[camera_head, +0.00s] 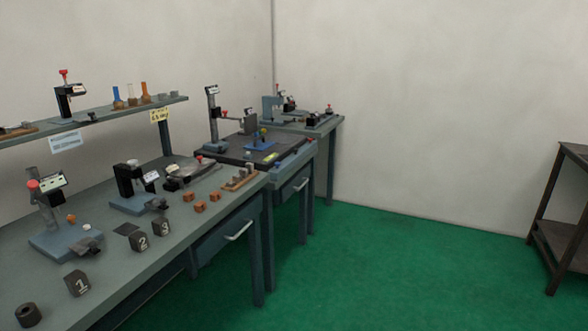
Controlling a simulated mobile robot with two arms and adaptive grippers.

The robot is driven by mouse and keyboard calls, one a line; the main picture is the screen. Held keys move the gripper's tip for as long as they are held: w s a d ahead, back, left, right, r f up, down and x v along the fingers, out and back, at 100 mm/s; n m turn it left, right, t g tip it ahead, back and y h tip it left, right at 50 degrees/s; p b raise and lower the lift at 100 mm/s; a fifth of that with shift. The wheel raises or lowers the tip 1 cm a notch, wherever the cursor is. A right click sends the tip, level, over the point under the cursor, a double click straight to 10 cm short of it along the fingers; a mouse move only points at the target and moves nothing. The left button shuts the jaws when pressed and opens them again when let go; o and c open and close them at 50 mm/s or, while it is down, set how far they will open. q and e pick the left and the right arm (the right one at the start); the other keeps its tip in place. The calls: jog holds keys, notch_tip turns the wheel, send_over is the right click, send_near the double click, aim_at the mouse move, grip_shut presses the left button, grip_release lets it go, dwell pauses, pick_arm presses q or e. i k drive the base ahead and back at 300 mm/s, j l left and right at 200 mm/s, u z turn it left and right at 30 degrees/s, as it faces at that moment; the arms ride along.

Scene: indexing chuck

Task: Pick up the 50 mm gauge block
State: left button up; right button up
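A small wooden holder (229,187) near the right end of the long grey bench carries several small grey blocks (243,174). They look like gauge blocks, but they are too small to read, so I cannot tell which one is 50 mm. Neither of my grippers is in view.
The long bench (187,232) also holds dark blocks marked 1 (77,283), 2 (139,241) and 3 (161,227), several orange cubes (200,207), a dark ring (27,315) and gauge stands (133,188). A shelf (95,125) overhangs it. The green floor (400,270) is clear up to a dark rack (562,215).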

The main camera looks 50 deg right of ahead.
aim_at(249, 167)
jog(key=z, duration=1.4)
jog(key=i, duration=0.2)
jog(key=u, duration=0.05)
